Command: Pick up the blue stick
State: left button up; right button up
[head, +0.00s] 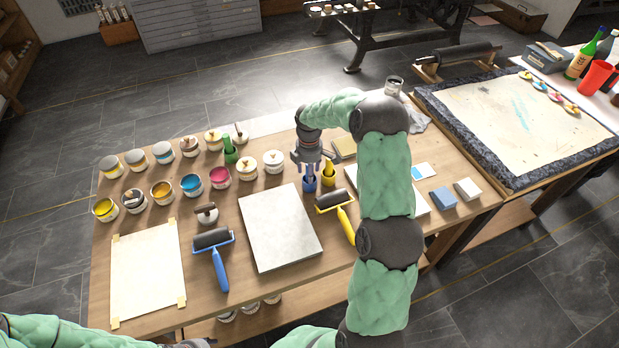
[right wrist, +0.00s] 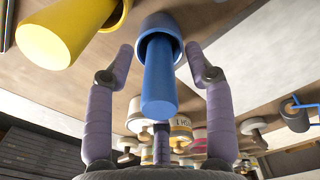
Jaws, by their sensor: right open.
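The blue stick (right wrist: 159,85) stands in a blue cup (head: 309,185), which also shows in the right wrist view (right wrist: 157,22). My right gripper (head: 310,170) is directly above the cup in the head view and hides most of the stick there. In the right wrist view my right gripper (right wrist: 159,52) is open, with its fingers on both sides of the stick and gaps showing between them and it. My left arm shows at the bottom left edge of the head view, but its fingers do not show.
A yellow stick in a yellow cup (head: 329,175) stands close to the right of the blue cup. A yellow-handled roller (head: 342,212), a grey stone slab (head: 279,229) and a white ink jar (head: 273,162) are near. Several more ink jars stand at the left.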

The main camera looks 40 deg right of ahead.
grip_shut()
jog(key=shift+r, duration=0.1)
dwell(0.3)
